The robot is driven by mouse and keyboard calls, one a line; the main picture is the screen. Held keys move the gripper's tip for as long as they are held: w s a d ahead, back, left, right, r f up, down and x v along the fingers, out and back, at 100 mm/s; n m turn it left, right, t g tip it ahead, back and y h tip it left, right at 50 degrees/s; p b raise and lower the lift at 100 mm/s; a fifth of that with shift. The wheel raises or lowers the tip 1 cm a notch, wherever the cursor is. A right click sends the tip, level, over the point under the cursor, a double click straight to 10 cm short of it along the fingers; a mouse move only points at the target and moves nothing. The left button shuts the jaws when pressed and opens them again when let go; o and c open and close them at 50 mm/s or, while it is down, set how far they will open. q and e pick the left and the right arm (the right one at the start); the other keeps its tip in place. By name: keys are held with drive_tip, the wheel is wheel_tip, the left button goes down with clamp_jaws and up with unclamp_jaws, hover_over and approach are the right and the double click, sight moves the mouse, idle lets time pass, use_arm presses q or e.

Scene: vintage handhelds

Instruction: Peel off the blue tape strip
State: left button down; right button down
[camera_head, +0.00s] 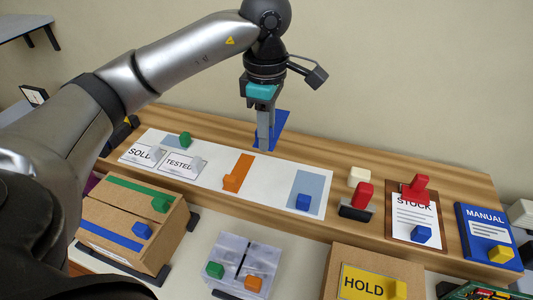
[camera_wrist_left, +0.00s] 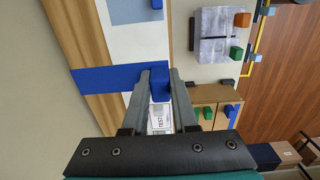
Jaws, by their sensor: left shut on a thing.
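A blue tape strip (camera_head: 279,122) shows behind and beside my left gripper (camera_head: 264,146), over the back edge of the white panel and the wooden board. The left wrist view shows its flat blue length (camera_wrist_left: 105,77) reaching left from the fingers. There my left gripper (camera_wrist_left: 159,88) is shut on the strip's blue tab (camera_wrist_left: 160,86). The strip's far end passes the board's edge, so it looks lifted off the surface. Another blue strip (camera_head: 105,236) with a blue tab (camera_head: 141,230) lies on a cardboard box. My right gripper is not in view.
The white panel (camera_head: 270,192) bears an orange strip (camera_head: 239,169) and pale blue patches with green and blue tabs. A two-part clear tray (camera_head: 243,251), a HOLD box (camera_head: 367,262), a red-handled stamp (camera_head: 361,196), a STOCK clipboard (camera_head: 402,231) and a blue manual (camera_head: 482,226) stand around it.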

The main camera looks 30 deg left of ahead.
use_arm(q)
drive_tip(key=shift+r, duration=1.5)
drive_tip(key=shift+r+p, duration=1.6)
drive_tip(key=shift+r, duration=0.15)
wheel_tip(320, 180, up, 5)
drive_tip(key=p, duration=0.4)
